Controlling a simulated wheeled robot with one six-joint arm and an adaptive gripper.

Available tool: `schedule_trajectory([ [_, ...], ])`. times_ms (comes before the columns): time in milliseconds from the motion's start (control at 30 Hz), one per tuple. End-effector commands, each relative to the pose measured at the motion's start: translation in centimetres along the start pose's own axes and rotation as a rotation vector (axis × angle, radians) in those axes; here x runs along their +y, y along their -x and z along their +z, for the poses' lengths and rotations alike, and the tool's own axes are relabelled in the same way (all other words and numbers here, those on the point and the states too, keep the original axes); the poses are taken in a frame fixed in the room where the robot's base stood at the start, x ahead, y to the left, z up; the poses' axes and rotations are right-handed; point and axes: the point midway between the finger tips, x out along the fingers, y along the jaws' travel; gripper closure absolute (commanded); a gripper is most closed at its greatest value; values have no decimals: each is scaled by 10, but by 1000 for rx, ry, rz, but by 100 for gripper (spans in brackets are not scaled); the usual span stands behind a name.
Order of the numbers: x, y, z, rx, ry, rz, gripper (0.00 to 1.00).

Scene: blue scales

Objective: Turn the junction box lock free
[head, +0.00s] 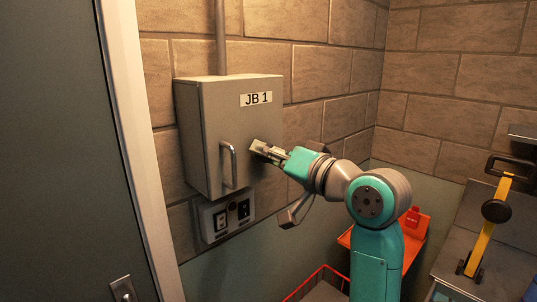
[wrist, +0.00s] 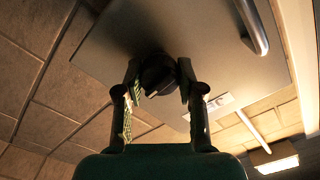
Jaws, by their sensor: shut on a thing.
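The junction box (head: 205,130) is a grey metal box on the brick wall, labelled JB 1, with its door shut. Its lock (wrist: 158,74) is a dark round knob on the door's face, seen in the wrist view. My gripper (wrist: 159,82) has one finger on each side of the lock and is shut on it. In the head view my gripper (head: 259,150) reaches the right part of the door from the right and hides the lock. A bar handle (head: 229,165) stands out on the door, left of my gripper; it also shows in the wrist view (wrist: 252,26).
A switch panel (head: 227,216) sits just below the box, and a conduit (head: 220,35) rises above it. A grey door (head: 55,150) with a pale frame is at left. A red-rimmed crate (head: 318,284) is low in front. A bench (head: 485,225) with a yellow-armed device (head: 488,225) stands at right.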

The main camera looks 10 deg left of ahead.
Motion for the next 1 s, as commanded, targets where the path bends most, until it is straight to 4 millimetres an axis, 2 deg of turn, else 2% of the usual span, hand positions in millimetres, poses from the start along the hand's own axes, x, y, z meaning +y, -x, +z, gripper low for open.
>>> schedule_trajectory([
  [300, 1, 0, 0, -1, -87, 1, 97],
  [767, 1, 0, 0, -1, -96, 1, 97],
  [800, 1, 0, 0, -1, -96, 1, 52],
  [867, 1, 0, 0, -1, -96, 1, 37],
  [1000, 0, 0, 0, 0, -95, 1, 37],
])
